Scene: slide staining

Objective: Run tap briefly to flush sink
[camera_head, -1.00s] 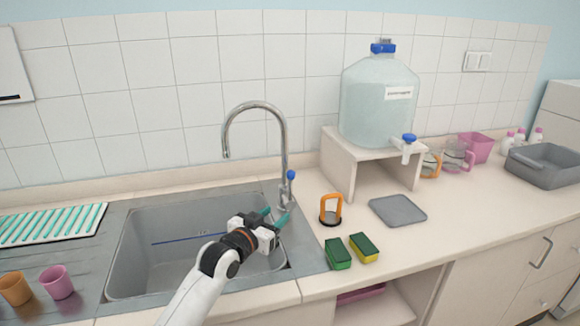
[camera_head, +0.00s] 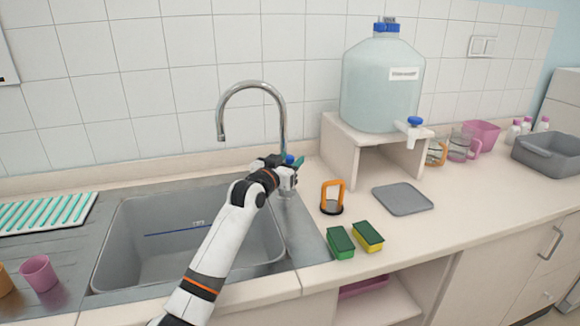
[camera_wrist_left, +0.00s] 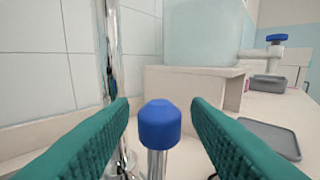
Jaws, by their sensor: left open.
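The chrome tap (camera_head: 283,125) stands behind the grey sink (camera_head: 200,262), its spout arching over the basin. No water shows under the spout. The tap's blue-capped lever (camera_head: 290,159) is at its lower right side. My left gripper (camera_head: 293,166) is at the lever. In the left wrist view the blue cap (camera_wrist_left: 159,124) is between the two green fingers of my left gripper (camera_wrist_left: 160,122), with a gap on each side. The gripper is open. The tap's column (camera_wrist_left: 112,75) is to the left of the cap there. My right gripper is not in view.
An orange-handled item (camera_head: 332,197) and two sponges (camera_head: 354,239) are on the counter right of the sink. A large water jug (camera_head: 383,85) stands on a raised stand (camera_head: 345,150) behind them. Pink and orange cups are at the left. A grey tray (camera_head: 402,199) lies to the right.

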